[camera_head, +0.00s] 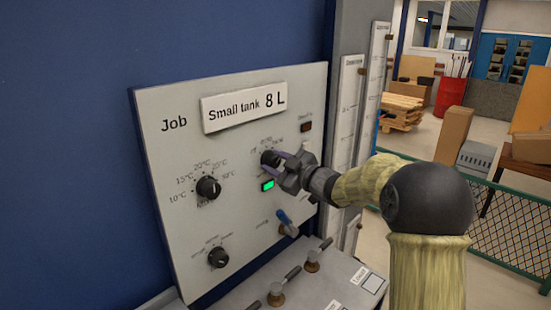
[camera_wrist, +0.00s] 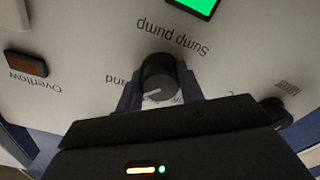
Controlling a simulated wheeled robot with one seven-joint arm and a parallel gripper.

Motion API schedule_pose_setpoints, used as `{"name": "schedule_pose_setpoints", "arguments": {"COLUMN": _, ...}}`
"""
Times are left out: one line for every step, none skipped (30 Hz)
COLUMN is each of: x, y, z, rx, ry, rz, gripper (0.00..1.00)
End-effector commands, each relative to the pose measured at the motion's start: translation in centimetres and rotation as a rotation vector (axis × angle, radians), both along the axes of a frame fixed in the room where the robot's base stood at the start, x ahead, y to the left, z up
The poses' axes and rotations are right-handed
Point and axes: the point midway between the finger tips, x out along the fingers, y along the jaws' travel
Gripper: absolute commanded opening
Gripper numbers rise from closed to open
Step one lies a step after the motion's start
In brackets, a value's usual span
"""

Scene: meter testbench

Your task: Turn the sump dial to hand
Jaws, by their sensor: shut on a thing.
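The sump pump dial (camera_head: 268,158) is a black round knob on the upper right of the grey panel. My gripper (camera_head: 281,163) is shut on this dial, with one finger on each side in the wrist view (camera_wrist: 160,92). A pale pointer mark on the knob faces lower left in the wrist view, towards a partly covered word. I cannot read the whole word. The positions around the dial are too small to read in the head view.
A lit green lamp (camera_head: 267,184) sits just below the dial, and a brown overflow lamp (camera_head: 306,127) is to its upper right. A temperature knob (camera_head: 208,187), a lower knob (camera_head: 218,257) and a blue-handled lever (camera_head: 287,224) are nearby. Valve levers (camera_head: 312,262) stand on the ledge below.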

Motion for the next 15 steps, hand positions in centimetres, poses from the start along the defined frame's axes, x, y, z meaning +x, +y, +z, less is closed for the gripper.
{"name": "schedule_pose_setpoints", "arguments": {"x": 0.00, "y": -0.04, "z": -0.19, "rx": 0.005, "ry": 0.011, "rz": -0.001, "gripper": 0.15}}
{"name": "schedule_pose_setpoints", "arguments": {"x": -0.01, "y": -0.05, "z": -0.21, "rx": 0.008, "ry": 0.014, "rz": -0.001, "gripper": 0.15}}
{"name": "schedule_pose_setpoints", "arguments": {"x": -0.01, "y": -0.05, "z": -0.24, "rx": 0.012, "ry": 0.018, "rz": -0.001, "gripper": 0.15}}
{"name": "schedule_pose_setpoints", "arguments": {"x": 0.00, "y": -0.04, "z": -0.25, "rx": 0.013, "ry": 0.019, "rz": -0.001, "gripper": 0.15}}
{"name": "schedule_pose_setpoints", "arguments": {"x": -0.01, "y": -0.04, "z": -0.26, "rx": 0.014, "ry": 0.021, "rz": -0.001, "gripper": 0.15}}
{"name": "schedule_pose_setpoints", "arguments": {"x": 0.00, "y": -0.04, "z": -0.29, "rx": 0.016, "ry": 0.022, "rz": -0.001, "gripper": 0.15}}
{"name": "schedule_pose_setpoints", "arguments": {"x": -0.01, "y": -0.04, "z": -0.30, "rx": 0.016, "ry": 0.022, "rz": -0.001, "gripper": 0.14}}
{"name": "schedule_pose_setpoints", "arguments": {"x": -0.01, "y": -0.04, "z": -0.30, "rx": 0.016, "ry": 0.022, "rz": -0.001, "gripper": 0.15}}
{"name": "schedule_pose_setpoints", "arguments": {"x": -0.01, "y": -0.05, "z": -0.31, "rx": 0.016, "ry": 0.022, "rz": -0.001, "gripper": 0.15}}
{"name": "schedule_pose_setpoints", "arguments": {"x": 0.00, "y": -0.04, "z": -0.31, "rx": 0.016, "ry": 0.022, "rz": -0.001, "gripper": 0.15}}
{"name": "schedule_pose_setpoints", "arguments": {"x": 0.00, "y": -0.04, "z": -0.31, "rx": 0.016, "ry": 0.022, "rz": -0.001, "gripper": 0.15}}
{"name": "schedule_pose_setpoints", "arguments": {"x": -0.01, "y": -0.03, "z": -0.31, "rx": 0.016, "ry": 0.022, "rz": -0.001, "gripper": 0.15}}
{"name": "schedule_pose_setpoints", "arguments": {"x": -0.01, "y": -0.03, "z": -0.31, "rx": 0.016, "ry": 0.022, "rz": -0.001, "gripper": 0.15}}
{"name": "schedule_pose_setpoints", "arguments": {"x": 0.00, "y": -0.05, "z": -0.32, "rx": 0.016, "ry": 0.022, "rz": -0.001, "gripper": 0.15}}
{"name": "schedule_pose_setpoints", "arguments": {"x": -0.01, "y": -0.05, "z": -0.32, "rx": 0.016, "ry": 0.022, "rz": -0.001, "gripper": 0.39}}
